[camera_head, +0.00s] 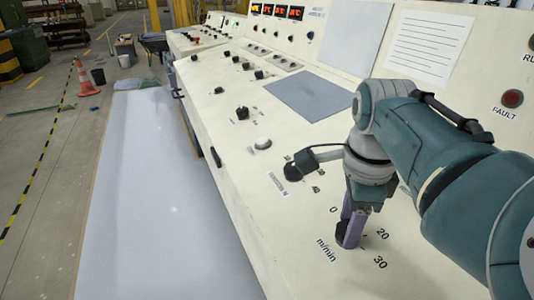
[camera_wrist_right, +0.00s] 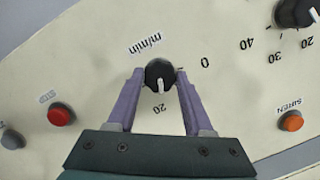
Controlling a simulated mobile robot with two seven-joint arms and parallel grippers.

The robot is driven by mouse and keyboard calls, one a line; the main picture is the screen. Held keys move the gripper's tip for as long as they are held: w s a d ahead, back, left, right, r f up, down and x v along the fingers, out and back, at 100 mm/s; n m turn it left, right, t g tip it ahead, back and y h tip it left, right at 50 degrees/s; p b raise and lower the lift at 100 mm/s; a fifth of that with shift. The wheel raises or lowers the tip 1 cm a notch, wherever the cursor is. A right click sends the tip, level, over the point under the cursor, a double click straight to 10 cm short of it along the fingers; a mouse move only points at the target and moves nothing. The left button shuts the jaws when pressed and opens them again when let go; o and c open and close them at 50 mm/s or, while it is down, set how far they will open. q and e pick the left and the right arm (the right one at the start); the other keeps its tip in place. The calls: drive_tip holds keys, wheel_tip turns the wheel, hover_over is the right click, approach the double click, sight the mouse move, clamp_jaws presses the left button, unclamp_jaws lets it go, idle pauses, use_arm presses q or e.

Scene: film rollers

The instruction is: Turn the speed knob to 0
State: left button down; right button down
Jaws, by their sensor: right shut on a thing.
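The speed knob (camera_head: 341,232) is a small black dial on the cream console, with "m/min", 0, 20 and 30 printed around it. In the right wrist view the knob (camera_wrist_right: 160,73) has a white pointer directed down, toward the 20 mark; the 0 is to its right. My right gripper (camera_head: 348,234) reaches down to the knob with its purple fingers. In the wrist view the fingers (camera_wrist_right: 160,76) are on either side of the knob, shut on it. The fingers partly hide the knob in the head view. My left gripper is not in view.
Another black knob (camera_head: 299,168) is close to my right wrist on the console (camera_head: 230,170). The wrist view shows a red button (camera_wrist_right: 61,114) and an orange siren button (camera_wrist_right: 291,121) to the sides. A flat grey panel (camera_head: 308,96) lies farther back.

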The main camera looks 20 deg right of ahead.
drive_tip(key=n+p, duration=0.1)
drive_tip(key=n, duration=0.2)
drive_tip(key=shift+g, duration=0.3)
drive_tip(key=shift+n, duration=1.1)
drive_tip(key=n, duration=0.2)
drive_tip(key=shift+w+n+g, duration=0.1)
drive_tip(key=shift+n+g, duration=0.2)
drive_tip(key=shift+g, duration=0.1)
drive_tip(key=n, duration=0.2)
drive_tip(key=shift+n, duration=0.3)
drive_tip(key=n+g+b, duration=0.1)
drive_tip(key=n, duration=0.2)
drive_tip(key=shift+f+n+b, duration=0.1)
drive_tip(key=shift+n+b, duration=0.2)
drive_tip(key=n+b, duration=0.1)
drive_tip(key=n, duration=0.2)
drive_tip(key=shift+w+g+h, duration=0.1)
drive_tip(key=shift+g+h, duration=0.2)
drive_tip(key=shift+h, duration=0.1)
drive_tip(key=shift+n, duration=0.5)
drive_tip(key=shift+a+n, duration=0.1)
drive_tip(key=shift+n, duration=0.2)
